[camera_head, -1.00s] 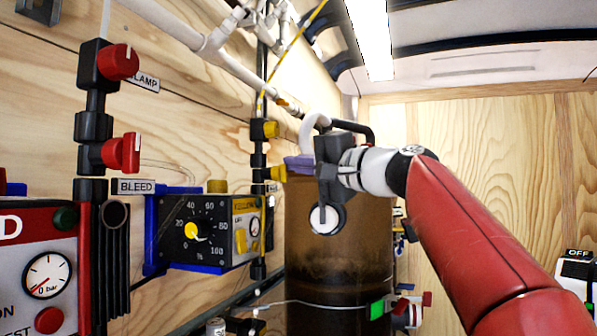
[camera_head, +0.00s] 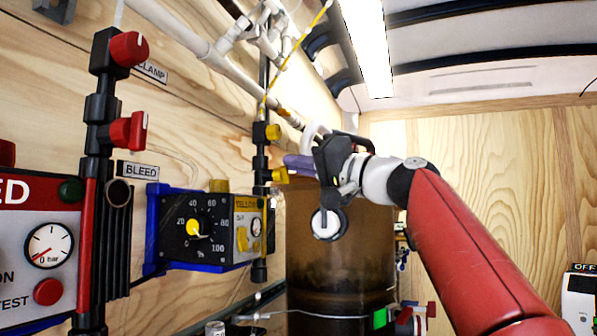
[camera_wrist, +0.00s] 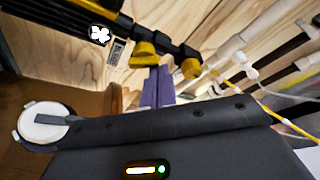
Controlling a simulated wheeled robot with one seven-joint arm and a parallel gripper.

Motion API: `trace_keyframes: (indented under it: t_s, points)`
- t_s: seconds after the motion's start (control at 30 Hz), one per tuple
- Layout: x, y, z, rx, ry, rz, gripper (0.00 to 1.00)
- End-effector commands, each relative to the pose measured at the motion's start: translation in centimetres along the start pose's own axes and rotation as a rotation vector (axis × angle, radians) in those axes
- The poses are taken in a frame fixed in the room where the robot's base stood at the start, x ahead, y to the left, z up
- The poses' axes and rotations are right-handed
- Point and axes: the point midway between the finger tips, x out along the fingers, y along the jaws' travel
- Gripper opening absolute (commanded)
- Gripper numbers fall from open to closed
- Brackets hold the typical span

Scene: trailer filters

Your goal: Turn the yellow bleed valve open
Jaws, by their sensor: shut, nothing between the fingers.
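The yellow bleed valve (camera_head: 280,175) is the lower of two yellow knobs on the black vertical pipe beside the brown cylinder. It also shows in the wrist view (camera_wrist: 143,55), just beyond my fingertips. My gripper (camera_head: 287,160) has purple fingers, shut and empty. The fingertips are close beside the knob, slightly above it in the head view. The wrist view shows the fingers (camera_wrist: 151,86) pointing at the knob; whether they touch it I cannot tell. The upper yellow knob (camera_head: 273,132) sits higher on the same pipe.
A yellow-labelled dial box (camera_head: 212,228) is mounted on the wood wall, left of and below the valve. The large brown cylinder (camera_head: 315,270) stands below my gripper. A red-knobbed pipe (camera_head: 127,131) stands at left. White pipes (camera_head: 185,32) run overhead.

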Motion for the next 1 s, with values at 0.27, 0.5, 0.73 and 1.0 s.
trace_keyframes:
  t_s: [0.27, 0.5, 0.73, 1.0]
  points:
    - [-0.12, 0.03, 0.27, -0.125, 0.000, -0.044, 0.00]
    - [-0.16, -0.09, 0.40, -0.230, 0.001, -0.081, 0.00]
    - [-0.20, -0.18, 0.54, -0.324, 0.000, -0.113, 0.00]
    - [-0.26, -0.30, 0.73, -0.436, 0.000, -0.153, 0.00]
